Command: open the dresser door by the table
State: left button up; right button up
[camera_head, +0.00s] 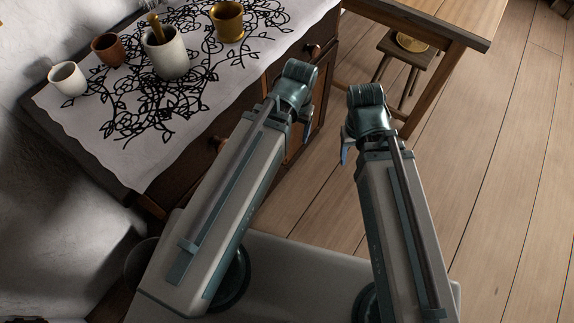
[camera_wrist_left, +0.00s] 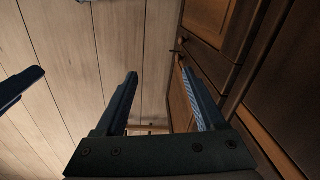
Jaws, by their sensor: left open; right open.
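The brown wooden dresser (camera_head: 263,88) stands at the left under a patterned cloth. Its side by the table shows a dark door panel (camera_head: 322,88), partly hidden by my left arm. In the left wrist view, the dresser front (camera_wrist_left: 236,62) runs along the right, with a panelled door (camera_wrist_left: 208,20) and a small dark knob (camera_wrist_left: 181,41). My left gripper (camera_head: 305,130) is mostly hidden behind its wrist in the head view. In its wrist view (camera_wrist_left: 163,88) the fingers are apart and empty, the right finger close to the dresser front. My right gripper (camera_head: 345,156) is over the floor, mostly hidden.
The wooden table (camera_head: 445,18) stands at the top right, with a stool (camera_head: 408,52) partly under it. Cups and pots, including a white pot (camera_head: 166,55) and a yellow pot (camera_head: 228,22), stand on the dresser's cloth (camera_head: 110,120). The plank floor (camera_head: 500,170) at right is clear.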

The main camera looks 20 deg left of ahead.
pick_arm(q)
jog(key=w+a+f+n+b, duration=0.2)
jog(key=f+b, duration=0.7)
jog(key=f, duration=0.1)
jog(key=w+a+f+n+b, duration=0.2)
jog(key=f+b, duration=0.7)
jog(key=f, duration=0.1)
jog(key=w+d+f+n+t+y+b, duration=0.1)
jog(key=w+n, duration=0.4)
jog(key=n, duration=0.6)
jog(key=d+y+b, duration=0.1)
jog(key=d+y, duration=0.1)
jog(key=shift+d+n+y, duration=0.3)
jog(key=shift+y, duration=0.1)
jog(key=shift+b+x, duration=6.55)
jog(key=shift+x, duration=0.4)
jog(key=shift+w+d, duration=0.1)
jog(key=shift+w, duration=0.15)
grip_shut()
